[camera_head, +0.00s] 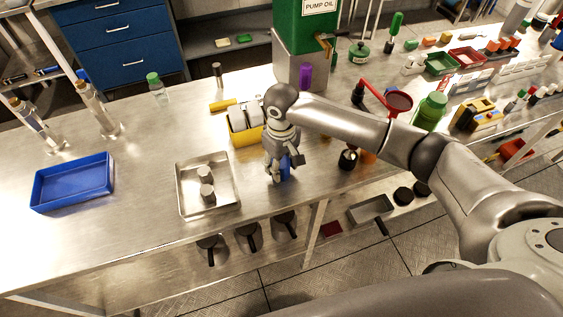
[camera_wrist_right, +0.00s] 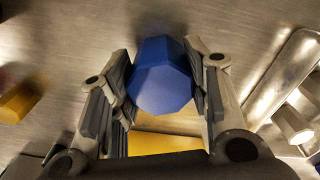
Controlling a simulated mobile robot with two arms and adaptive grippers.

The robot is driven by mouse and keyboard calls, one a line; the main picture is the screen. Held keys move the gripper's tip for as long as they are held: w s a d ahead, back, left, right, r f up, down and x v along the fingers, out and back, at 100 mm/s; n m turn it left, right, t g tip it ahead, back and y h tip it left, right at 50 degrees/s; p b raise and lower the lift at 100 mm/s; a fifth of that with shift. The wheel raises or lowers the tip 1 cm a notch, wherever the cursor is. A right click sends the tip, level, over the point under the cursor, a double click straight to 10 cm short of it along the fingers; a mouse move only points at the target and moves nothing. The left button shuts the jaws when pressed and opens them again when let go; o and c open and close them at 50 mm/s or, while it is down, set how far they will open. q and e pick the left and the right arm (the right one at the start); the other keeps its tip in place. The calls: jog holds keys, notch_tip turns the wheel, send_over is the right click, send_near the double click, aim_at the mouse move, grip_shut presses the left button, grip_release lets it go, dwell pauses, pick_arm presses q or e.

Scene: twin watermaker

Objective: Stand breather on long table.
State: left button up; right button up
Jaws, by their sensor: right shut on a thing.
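The breather appears to be the blue faceted piece (camera_wrist_right: 160,77) between the fingers of my right gripper (camera_wrist_right: 160,90) in the wrist view. In the head view only part of this blue piece (camera_head: 285,171) shows, below my right gripper (camera_head: 283,168), whose fingers point down and hide the rest. The right gripper is shut on it, over the long table (camera_head: 140,220) near its front edge. I cannot tell whether the blue piece touches the tabletop. My left gripper is not in view.
A metal tray (camera_head: 181,193) with grey cylinders lies left of the gripper. A yellow bin (camera_head: 243,138) with whitish pieces stands close behind it. A blue tray (camera_head: 72,196) is at the far left. A red funnel (camera_head: 399,102) stands to the right. Bare tabletop lies between the trays.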

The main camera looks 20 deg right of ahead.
jog(key=o, duration=1)
jog(key=shift+f, duration=0.1)
jog(key=shift+o, duration=0.2)
notch_tip(320, 180, up, 12)
jog(key=b, duration=0.2)
jog(key=shift+r, duration=0.2)
